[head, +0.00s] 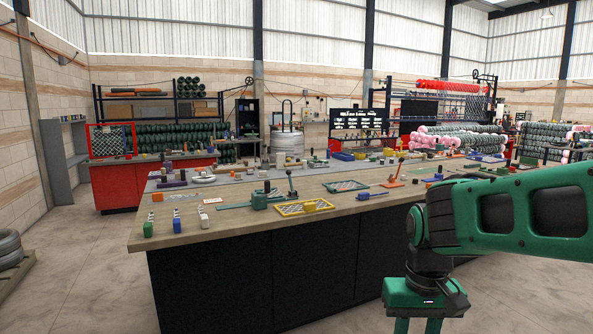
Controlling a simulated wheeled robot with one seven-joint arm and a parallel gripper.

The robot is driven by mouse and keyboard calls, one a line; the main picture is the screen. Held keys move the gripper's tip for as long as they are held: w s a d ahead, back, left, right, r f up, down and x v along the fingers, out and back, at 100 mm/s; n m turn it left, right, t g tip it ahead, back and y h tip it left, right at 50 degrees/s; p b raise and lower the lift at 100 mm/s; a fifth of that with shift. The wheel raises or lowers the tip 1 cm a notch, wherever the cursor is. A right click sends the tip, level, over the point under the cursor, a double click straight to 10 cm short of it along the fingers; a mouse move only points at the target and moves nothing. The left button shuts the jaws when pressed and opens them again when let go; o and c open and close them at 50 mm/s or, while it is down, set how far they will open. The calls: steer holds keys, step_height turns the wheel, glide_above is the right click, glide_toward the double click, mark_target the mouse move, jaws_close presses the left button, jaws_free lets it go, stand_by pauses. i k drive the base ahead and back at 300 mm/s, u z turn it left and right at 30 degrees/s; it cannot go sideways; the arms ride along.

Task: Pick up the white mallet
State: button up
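I cannot pick out a white mallet for sure among the many small items on the long wooden workbench (165,240). A pale, rounded item (204,179) lies on the bench's far left part, too small to identify. My gripper (418,327) hangs at the bottom, right of centre, in front of the bench and below its top. Its two green fingers point down with a gap between them. Their tips are cut off by the picture's lower edge. I see nothing held between the visible parts.
A yellow-framed mesh tray (290,211), a green-framed mesh (346,186), an orange lever tool (394,178) and a blue block (182,226) lie on the bench. A red cabinet (118,190) stands behind left.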

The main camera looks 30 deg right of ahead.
mark_target(303, 163)
steer(key=u, duration=0.9)
steer(key=i, duration=6.25)
